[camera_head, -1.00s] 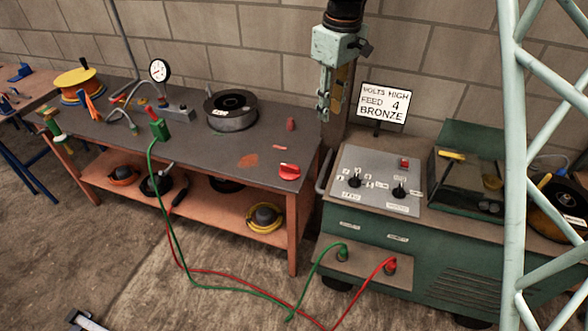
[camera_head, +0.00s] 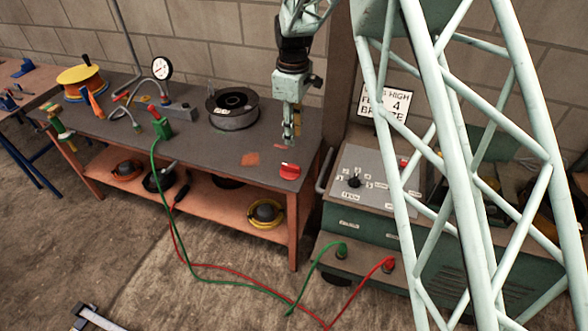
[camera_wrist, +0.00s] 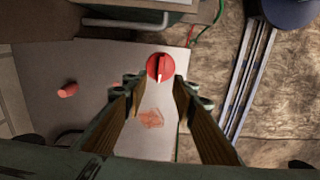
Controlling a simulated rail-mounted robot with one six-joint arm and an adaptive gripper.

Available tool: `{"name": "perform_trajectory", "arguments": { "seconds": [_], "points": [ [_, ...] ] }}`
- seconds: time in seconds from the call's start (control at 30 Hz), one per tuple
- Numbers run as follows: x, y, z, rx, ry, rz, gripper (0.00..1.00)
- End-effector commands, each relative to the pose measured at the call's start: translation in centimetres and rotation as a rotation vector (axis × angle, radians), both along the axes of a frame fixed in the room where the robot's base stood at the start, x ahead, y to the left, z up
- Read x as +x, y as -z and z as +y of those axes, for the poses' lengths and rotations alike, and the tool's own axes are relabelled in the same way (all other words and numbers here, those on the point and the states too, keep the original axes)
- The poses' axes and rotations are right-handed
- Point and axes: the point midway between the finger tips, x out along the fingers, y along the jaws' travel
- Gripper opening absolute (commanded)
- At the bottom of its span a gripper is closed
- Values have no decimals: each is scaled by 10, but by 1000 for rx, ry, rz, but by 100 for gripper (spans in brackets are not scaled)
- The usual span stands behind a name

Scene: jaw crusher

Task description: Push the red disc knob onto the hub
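The red disc knob (camera_head: 289,171) lies on the front right corner of the dark workbench top, a pale bar across its face. In the wrist view the knob (camera_wrist: 160,67) is just beyond my fingertips, centred between them. My gripper (camera_head: 291,139) points down above the bench, behind the knob in the head view. In the wrist view my gripper (camera_wrist: 158,84) is open, its fingers apart with nothing between the tips. A hub is not clearly identifiable. The grey machine panel (camera_head: 347,163) shows one black control (camera_head: 354,182); my arm covers much of its right side.
The workbench (camera_head: 180,130) carries a dark spool (camera_head: 232,109), a green clamp (camera_head: 163,128) and a gauge (camera_head: 162,68). A small red cylinder (camera_wrist: 68,90) lies left of the fingers in the wrist view. A sign (camera_head: 375,104) stands behind the panel.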

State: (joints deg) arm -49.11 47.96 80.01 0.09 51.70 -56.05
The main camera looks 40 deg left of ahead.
Motion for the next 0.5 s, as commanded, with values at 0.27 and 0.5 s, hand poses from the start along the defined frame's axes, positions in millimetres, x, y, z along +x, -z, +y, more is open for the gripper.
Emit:
{"name": "perform_trajectory", "arguments": {
  "seconds": [0.27,0.5],
  "points": [
    [-7,11,11,-5,-37,3,25],
    [-7,11,12,-5,-38,3,25]
  ]
}}
